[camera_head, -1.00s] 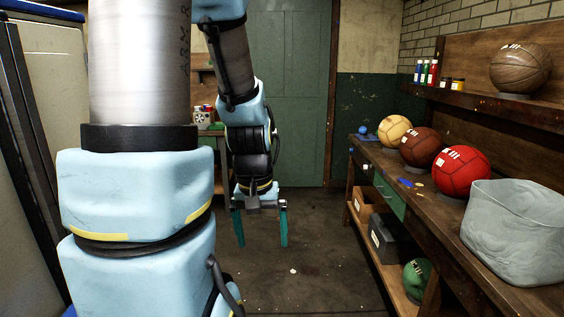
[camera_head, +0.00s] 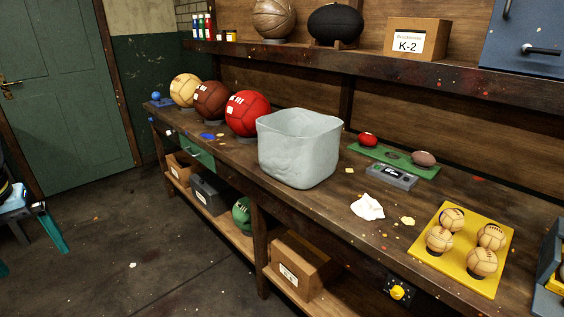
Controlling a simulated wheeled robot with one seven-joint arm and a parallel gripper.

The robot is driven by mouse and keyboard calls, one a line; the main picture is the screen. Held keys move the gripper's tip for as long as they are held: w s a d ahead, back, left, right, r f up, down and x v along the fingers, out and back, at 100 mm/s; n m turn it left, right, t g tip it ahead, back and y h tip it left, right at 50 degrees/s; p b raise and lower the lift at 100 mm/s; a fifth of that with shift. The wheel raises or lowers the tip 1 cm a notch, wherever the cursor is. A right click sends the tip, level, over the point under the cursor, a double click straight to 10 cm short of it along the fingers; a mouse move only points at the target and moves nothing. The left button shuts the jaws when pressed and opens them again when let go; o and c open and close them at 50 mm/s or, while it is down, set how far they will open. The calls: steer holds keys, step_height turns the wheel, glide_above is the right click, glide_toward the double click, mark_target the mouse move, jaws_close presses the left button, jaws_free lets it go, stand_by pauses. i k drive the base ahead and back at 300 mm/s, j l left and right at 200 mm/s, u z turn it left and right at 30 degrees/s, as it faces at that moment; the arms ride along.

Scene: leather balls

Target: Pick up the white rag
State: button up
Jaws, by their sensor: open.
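The white rag (camera_head: 367,207) lies crumpled and flat on the workbench top (camera_head: 330,220), right of centre in the head view. It is in front of the grey fabric bin and left of the yellow ball tray. My gripper (camera_head: 32,256) shows at the far left edge, partly cut off by the frame. Its teal fingers are apart, with nothing seen between them. It is over the floor, well away from the bench and the rag.
A grey bin (camera_head: 298,150), a red ball (camera_head: 246,113), a small grey box (camera_head: 391,177) and a yellow tray (camera_head: 424,245) with several small balls stand on the bench. A shelf (camera_head: 400,62) runs above. Open floor (camera_head: 140,240) lies between my gripper and the bench.

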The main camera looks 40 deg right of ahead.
mark_target(368, 208)
steer(key=i+l+z, duration=0.1)
steer(key=i+l, duration=0.15)
steer(key=l, duration=0.2)
steer(key=i+l+z, duration=0.1)
steer(key=i+l, duration=0.2)
steer(key=i+l+z, duration=0.1)
steer(key=z, duration=0.35)
steer(key=i+l+z, duration=0.1)
steer(key=z, duration=0.35)
steer(key=i+l+z, duration=0.1)
steer(key=z, duration=0.35)
steer(key=i, duration=0.2)
